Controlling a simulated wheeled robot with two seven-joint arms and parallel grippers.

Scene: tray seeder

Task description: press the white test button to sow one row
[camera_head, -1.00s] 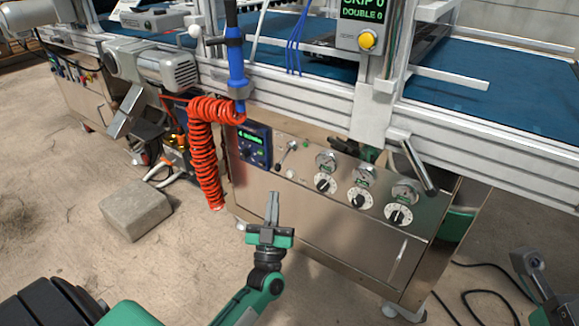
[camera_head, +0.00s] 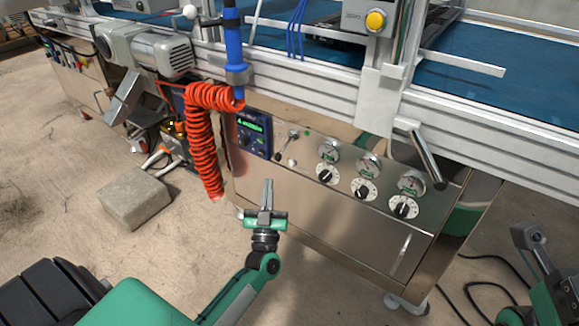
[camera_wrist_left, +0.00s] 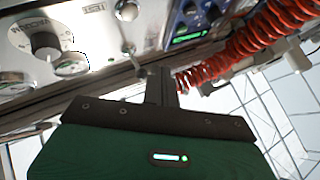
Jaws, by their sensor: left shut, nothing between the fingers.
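The white test button (camera_head: 291,163) is a small round knob on the steel control panel (camera_head: 330,225), below a small lever and left of the dials. It also shows at the top of the left wrist view (camera_wrist_left: 127,10), beside a TEST label (camera_wrist_left: 92,8). My left gripper (camera_head: 268,182) is shut and empty. In the head view its fingertips appear below and left of the button, apart from it; the depth gap is hard to judge. My right arm (camera_head: 540,265) shows at the lower right; its fingers cannot be made out.
A lever (camera_head: 284,142) and a blue display unit (camera_head: 253,133) sit close above the button. A coiled red hose (camera_head: 203,150) hangs to the left. Several dials (camera_head: 364,189) are to the right. A concrete block (camera_head: 135,198) lies on the open floor.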

